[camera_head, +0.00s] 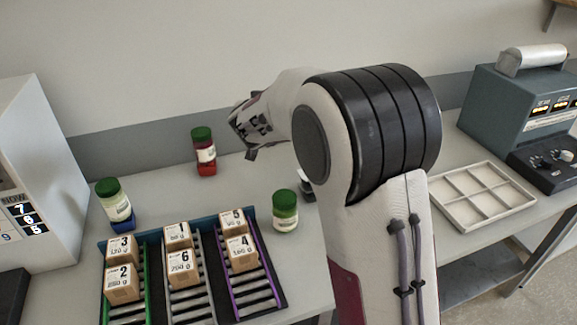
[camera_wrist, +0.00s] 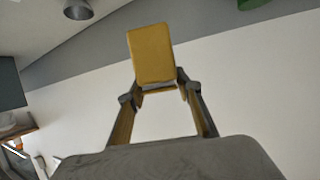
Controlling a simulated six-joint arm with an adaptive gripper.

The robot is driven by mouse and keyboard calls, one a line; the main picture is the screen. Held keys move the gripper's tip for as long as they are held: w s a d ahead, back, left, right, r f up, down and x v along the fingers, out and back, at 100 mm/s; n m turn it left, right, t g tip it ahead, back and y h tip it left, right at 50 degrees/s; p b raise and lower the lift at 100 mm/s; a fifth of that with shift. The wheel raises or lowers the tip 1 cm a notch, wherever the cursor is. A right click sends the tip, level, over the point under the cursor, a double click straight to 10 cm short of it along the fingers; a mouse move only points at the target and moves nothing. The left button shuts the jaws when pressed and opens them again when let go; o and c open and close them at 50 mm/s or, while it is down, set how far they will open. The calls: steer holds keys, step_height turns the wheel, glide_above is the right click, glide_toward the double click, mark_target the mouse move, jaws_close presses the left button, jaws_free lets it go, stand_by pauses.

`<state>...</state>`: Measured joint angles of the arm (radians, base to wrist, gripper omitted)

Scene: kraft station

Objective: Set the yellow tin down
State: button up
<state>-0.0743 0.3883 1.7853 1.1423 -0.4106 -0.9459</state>
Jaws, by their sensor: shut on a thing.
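The yellow tin (camera_wrist: 152,53) is between the fingertips of my gripper (camera_wrist: 158,91) in the wrist view, with its broad face toward the camera and slightly tilted. My gripper is shut on it. No surface shows touching the tin in that view. In the head view my arm reaches toward the back wall, and part of its wrist end (camera_head: 252,122) shows above the table. The fingertips and the tin are hidden there.
Green-lidded jars stand on the table: one red (camera_head: 204,152), one blue-based (camera_head: 115,204), one pale (camera_head: 285,211). A rack (camera_head: 190,300) holds several numbered boxes at the front. A compartmented tray (camera_head: 484,196) looks empty at right, beside a teal machine (camera_head: 515,105). Bare table lies between jars.

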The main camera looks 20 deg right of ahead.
steer(key=shift+w+d+f+m+g+h, duration=2)
steer(key=shift+w+d+m+h, duration=1.15)
steer(key=shift+w, duration=2.15)
steer(key=s+d+f+m+g+h, duration=0.1)
steer(key=s+d+f+m+g, duration=0.2)
steer(key=s+f, duration=0.1)
steer(key=shift+f+g+h, duration=0.3)
steer(key=shift+f+h, duration=0.05)
steer(key=shift+f+m, duration=0.1)
steer(key=shift+m, duration=0.15)
steer(key=shift+f, duration=2.4)
steer(key=shift+f, duration=0.1)
steer(key=shift+f, duration=2.4)
steer(key=shift+f, duration=0.15)
